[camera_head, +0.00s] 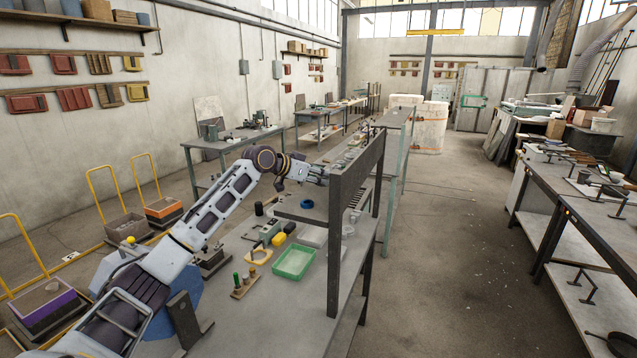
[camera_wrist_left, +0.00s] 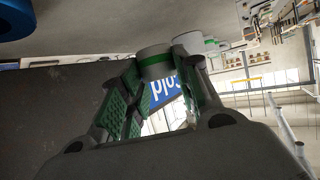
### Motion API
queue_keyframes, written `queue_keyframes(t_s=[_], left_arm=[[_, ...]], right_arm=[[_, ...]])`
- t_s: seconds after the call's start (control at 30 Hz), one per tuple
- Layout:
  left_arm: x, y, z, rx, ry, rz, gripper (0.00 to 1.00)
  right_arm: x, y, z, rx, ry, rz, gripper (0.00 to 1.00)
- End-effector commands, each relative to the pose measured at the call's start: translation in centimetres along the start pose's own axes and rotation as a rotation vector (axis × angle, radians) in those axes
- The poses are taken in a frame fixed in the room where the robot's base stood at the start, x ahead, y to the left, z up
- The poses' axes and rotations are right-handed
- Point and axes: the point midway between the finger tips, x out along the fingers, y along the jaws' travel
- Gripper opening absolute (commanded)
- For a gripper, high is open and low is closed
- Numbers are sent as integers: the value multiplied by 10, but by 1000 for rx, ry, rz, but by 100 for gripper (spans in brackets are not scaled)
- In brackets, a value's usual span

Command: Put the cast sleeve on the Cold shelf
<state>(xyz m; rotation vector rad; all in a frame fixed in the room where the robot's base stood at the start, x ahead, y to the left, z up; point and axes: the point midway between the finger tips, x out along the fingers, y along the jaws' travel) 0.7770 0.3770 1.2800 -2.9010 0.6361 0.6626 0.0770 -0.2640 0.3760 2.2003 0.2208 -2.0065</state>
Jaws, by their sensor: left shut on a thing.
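My left gripper (camera_head: 318,174) reaches in over a dark raised shelf (camera_head: 290,213), partly lost against the shelf's upright frame. In the left wrist view my left gripper (camera_wrist_left: 163,76) is shut, its green-padded fingers on either side of a grey cylinder with a green band, likely the cast sleeve (camera_wrist_left: 154,66). A blue sign (camera_wrist_left: 163,94) reading "Cold" shows inverted between the fingers. The sleeve is too small to make out in the head view. I cannot tell whether it touches the shelf. My right gripper is not in view.
A second grey cylinder (camera_wrist_left: 187,42) stands near the sleeve. A dark post (camera_head: 335,250) rises beside the shelf.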

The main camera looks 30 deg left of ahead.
Motion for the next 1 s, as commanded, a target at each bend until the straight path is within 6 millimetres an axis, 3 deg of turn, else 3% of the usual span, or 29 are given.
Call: queue_keyframes(t_s=[0.2, 0.7, 0.73, 0.9, 1.0], left_arm=[[8, 0, 17, -1, -1, -1, 8], [10, 0, 22, -1, 0, 0, 8], [10, 0, 22, 0, 0, 0, 34], [10, 0, 22, 0, 0, 0, 54], [10, 0, 22, 0, 0, 0, 54]], right_arm=[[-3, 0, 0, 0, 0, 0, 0], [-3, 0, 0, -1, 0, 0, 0], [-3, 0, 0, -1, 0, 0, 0], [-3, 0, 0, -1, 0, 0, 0], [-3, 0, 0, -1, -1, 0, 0]])
